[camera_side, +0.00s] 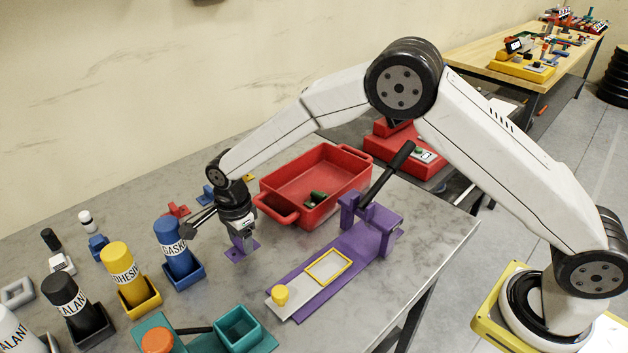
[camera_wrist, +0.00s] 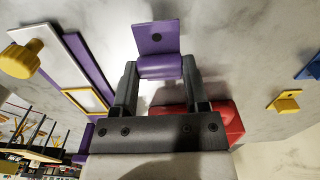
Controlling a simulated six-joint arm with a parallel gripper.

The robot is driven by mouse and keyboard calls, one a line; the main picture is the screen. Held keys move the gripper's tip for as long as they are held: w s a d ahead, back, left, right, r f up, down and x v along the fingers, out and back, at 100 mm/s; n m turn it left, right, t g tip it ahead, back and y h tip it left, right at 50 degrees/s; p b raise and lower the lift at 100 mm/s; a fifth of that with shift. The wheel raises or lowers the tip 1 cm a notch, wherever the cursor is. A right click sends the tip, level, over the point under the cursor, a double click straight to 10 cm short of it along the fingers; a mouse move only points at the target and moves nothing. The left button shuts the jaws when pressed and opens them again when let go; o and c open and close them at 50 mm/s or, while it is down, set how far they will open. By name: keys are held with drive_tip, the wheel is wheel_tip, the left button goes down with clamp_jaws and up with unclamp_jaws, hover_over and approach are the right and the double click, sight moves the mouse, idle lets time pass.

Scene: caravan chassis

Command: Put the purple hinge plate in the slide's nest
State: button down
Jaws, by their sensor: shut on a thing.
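The purple hinge plate (camera_side: 237,254) is between the fingers of my gripper (camera_side: 240,235), which is shut on it. In the wrist view the fingertips of my gripper (camera_wrist: 160,72) clasp the rounded barrel of the hinge plate (camera_wrist: 156,38), and its flat leaf with a hole sticks out beyond them. The plate is at or just above the table; I cannot tell if it touches. The slide's nest, a yellow-rimmed rectangle (camera_side: 348,262), is to the right, apart from the plate. It also shows in the wrist view (camera_wrist: 68,94), at left. The grey slide (camera_side: 285,305) has a yellow knob.
A purple fixture with a black lever (camera_side: 388,172) stands at the slide's far end. A red bin (camera_side: 345,165) with green pieces is behind. Bottles in holders, including a blue one (camera_side: 178,260), stand left. A teal box (camera_side: 240,328) is in front.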

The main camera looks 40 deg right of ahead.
drive_tip(key=s+d+r, duration=0.4)
drive_tip(key=s+r, duration=0.5)
drive_tip(key=s, duration=0.4)
drive_tip(key=shift+d+r, duration=0.15)
drive_tip(key=shift+r, duration=0.05)
idle(0.5)
drive_tip(key=s+d, duration=0.5)
drive_tip(key=s, duration=0.2)
drive_tip(key=s+d+r, duration=0.1)
drive_tip(key=s+d, duration=0.3)
drive_tip(key=s, duration=0.4)
drive_tip(key=shift+d+r, duration=0.3)
drive_tip(key=shift+d, duration=0.05)
